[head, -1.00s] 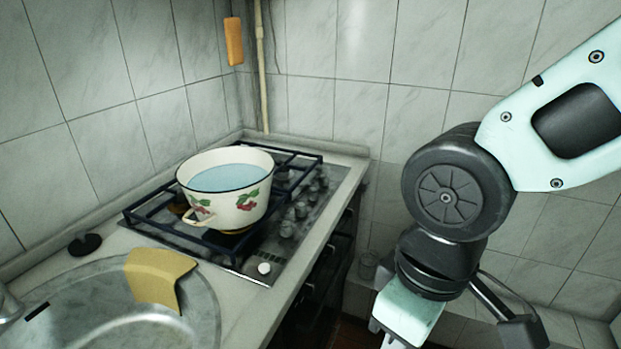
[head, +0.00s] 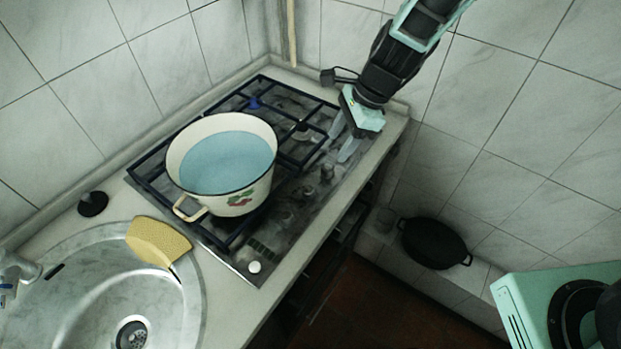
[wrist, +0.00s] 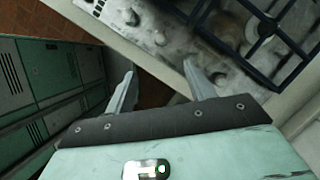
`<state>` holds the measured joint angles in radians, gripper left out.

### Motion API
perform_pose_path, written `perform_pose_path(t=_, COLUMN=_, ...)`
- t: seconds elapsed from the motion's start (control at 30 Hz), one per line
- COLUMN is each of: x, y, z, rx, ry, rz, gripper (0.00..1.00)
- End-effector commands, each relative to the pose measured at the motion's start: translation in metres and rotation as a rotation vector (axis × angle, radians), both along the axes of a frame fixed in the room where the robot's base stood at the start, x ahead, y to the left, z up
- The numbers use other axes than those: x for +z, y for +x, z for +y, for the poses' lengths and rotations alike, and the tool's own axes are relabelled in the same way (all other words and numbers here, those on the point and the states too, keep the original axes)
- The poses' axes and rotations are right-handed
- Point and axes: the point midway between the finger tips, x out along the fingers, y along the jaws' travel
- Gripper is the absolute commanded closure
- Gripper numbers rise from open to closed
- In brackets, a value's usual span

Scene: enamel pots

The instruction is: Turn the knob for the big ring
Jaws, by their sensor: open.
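The gas stove (head: 222,258) has a row of grey knobs (head: 308,192) along its right side and a white round knob (head: 254,267) at the near corner. I cannot tell which knob belongs to the big ring. A pot of blue liquid (head: 222,165) stands on the grate and hides the ring under it. My gripper (head: 341,143) is open and empty above the far right part of the stove, by the far end of the knob row. In the wrist view my gripper (wrist: 160,72) has its fingers apart, with pale knobs (wrist: 160,38) beyond them, blurred.
A dark grate (head: 150,185) covers the burners. A black pan (head: 434,242) sits low at right. The counter edge beside the knobs is clear.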

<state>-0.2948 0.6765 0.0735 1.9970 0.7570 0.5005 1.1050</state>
Motion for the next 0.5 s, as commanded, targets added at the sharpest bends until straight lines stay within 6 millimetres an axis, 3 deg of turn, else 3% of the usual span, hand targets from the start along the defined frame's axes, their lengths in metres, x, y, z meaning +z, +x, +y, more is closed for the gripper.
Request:
perform_pose_path(t=0.17, x=-0.016, y=0.001, z=0.005, rx=-0.021, ry=0.0, rz=0.01, gripper=0.46)
perform_pose_path(t=0.5, x=-0.075, y=-0.003, z=0.03, rx=-0.017, ry=0.0, rz=0.01, gripper=0.46)
